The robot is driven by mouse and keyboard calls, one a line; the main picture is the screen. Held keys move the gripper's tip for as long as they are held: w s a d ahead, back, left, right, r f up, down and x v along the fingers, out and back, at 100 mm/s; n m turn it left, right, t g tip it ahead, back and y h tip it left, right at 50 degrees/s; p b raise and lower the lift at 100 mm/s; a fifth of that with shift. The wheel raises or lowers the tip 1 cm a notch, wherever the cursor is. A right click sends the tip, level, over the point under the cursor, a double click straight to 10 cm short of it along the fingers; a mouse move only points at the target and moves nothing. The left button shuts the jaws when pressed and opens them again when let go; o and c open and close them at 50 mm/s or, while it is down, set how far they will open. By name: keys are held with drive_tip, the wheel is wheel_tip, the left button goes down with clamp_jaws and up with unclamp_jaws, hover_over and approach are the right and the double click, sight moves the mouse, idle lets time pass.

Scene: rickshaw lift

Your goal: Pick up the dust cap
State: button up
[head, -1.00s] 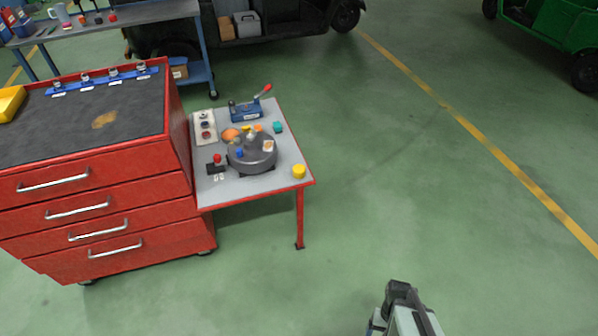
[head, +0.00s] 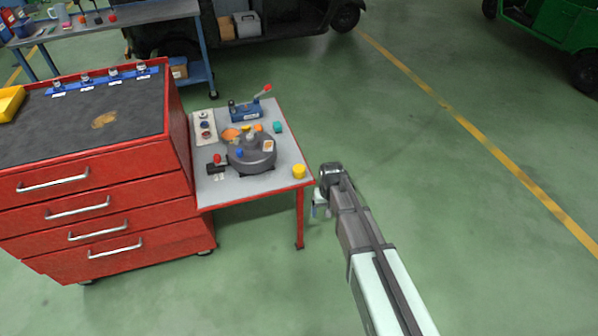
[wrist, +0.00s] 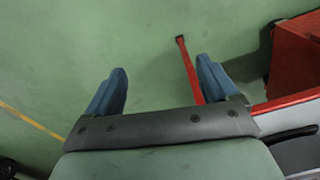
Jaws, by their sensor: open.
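I cannot tell for sure which piece is the dust cap. A small yellow round cap (head: 299,171) stands at the front right corner of the grey side table. A dark grey round turntable (head: 262,163) behind it carries several small pieces, including a blue one (head: 239,153) and a whitish one (head: 268,146). My gripper (head: 320,207) hangs beside the table's right edge, apart from the cap. In the wrist view my gripper (wrist: 162,68) has its two blue fingers wide apart with nothing between them; floor and a table leg show beyond. No cap shows in the wrist view.
The grey side table (head: 284,185) has a red edge and a red leg (head: 300,220). A blue device with a red-tipped lever (head: 246,110) stands at its back. A red drawer cabinet (head: 100,215) adjoins on the left.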

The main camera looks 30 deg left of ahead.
drive_tip(key=w+a+r+m, duration=0.2)
drive_tip(key=w+a+r, duration=0.55)
drive_tip(key=a, duration=0.35)
wheel_tip(320, 180, up, 6)
drive_tip(key=m, duration=1.4)
hover_over(299, 168)
drive_tip(key=f+m, duration=0.5)
drive_tip(key=m, duration=0.2)
drive_tip(key=f+m, duration=0.3)
drive_tip(key=shift+s+d+f+m, duration=0.3)
drive_tip(key=shift+d+f, duration=0.05)
drive_tip(key=shift+w+a+f, duration=0.15)
drive_tip(key=shift+a+f, duration=0.05)
drive_tip(key=shift+f, duration=0.5)
drive_tip(key=shift+w+a+f, duration=0.1)
drive_tip(key=shift+a+f, duration=0.05)
drive_tip(key=shift+f, duration=1.8)
drive_tip(key=shift+c, duration=0.2)
